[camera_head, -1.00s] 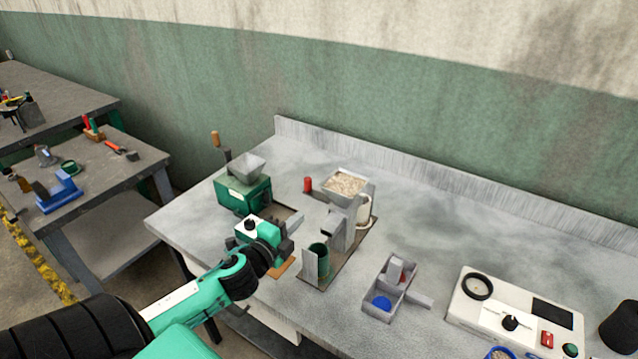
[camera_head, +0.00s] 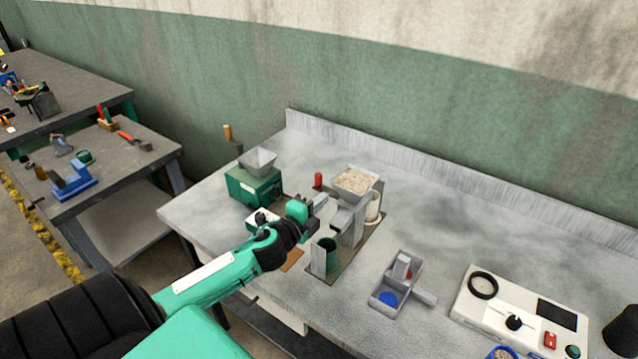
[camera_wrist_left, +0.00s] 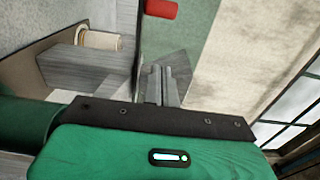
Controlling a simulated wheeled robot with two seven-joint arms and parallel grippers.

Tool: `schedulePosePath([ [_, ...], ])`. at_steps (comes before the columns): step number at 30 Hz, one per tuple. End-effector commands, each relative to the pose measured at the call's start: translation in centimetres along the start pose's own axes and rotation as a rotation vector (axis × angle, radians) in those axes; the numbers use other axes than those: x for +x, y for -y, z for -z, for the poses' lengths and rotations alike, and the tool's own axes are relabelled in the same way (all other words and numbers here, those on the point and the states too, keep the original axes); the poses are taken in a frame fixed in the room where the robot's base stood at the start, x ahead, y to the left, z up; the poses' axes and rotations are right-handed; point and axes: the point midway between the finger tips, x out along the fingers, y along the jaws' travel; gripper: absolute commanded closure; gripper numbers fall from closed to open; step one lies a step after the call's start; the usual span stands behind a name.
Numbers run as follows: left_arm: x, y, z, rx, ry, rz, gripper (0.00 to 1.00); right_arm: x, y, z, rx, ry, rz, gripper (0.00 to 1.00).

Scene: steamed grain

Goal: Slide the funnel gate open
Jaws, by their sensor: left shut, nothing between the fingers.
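The funnel (camera_head: 354,181) is a grey square hopper filled with pale grain, on a grey stand at the middle of the bench. A red cylindrical knob (camera_head: 318,179) shows just left of it. In the left wrist view a red cylinder (camera_wrist_left: 160,8) is at the top edge, beyond the fingertips. Which part is the gate is not clear. My left gripper (camera_head: 321,199) is in front of and left of the funnel stand, below the red knob. Its fingers also show in the left wrist view (camera_wrist_left: 162,76), shut and empty, apart from the red cylinder. My right gripper is out of view.
A green mill (camera_head: 252,188) with a grey hopper stands left of my arm. A green cup (camera_head: 329,252) stands below the funnel stand. A grey tray (camera_head: 385,303) and a white device (camera_head: 490,314) are to the right. The bench's back right is clear.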

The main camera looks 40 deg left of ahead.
Motion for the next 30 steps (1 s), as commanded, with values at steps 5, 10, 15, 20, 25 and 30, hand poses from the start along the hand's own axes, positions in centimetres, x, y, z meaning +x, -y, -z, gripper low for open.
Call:
schedulePosePath([
  [5,2.7,0.3,0.0,-0.001,0.001,0.001,1.00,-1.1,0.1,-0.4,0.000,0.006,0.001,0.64],
  [10,4.3,0.3,-1.1,0.003,0.003,-0.002,1.00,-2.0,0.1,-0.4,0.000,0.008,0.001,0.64],
  [15,4.8,0.1,-3.1,0.001,0.001,-0.002,1.00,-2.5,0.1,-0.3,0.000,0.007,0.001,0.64],
  [20,4.9,0.0,-3.8,0.000,0.000,-0.001,1.00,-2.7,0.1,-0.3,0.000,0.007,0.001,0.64],
  [25,4.9,-0.1,-3.9,0.000,0.000,-0.001,1.00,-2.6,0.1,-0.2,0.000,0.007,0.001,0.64],
  [30,4.9,-0.1,-3.9,0.000,0.000,-0.001,1.00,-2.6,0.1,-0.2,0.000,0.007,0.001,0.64],
])
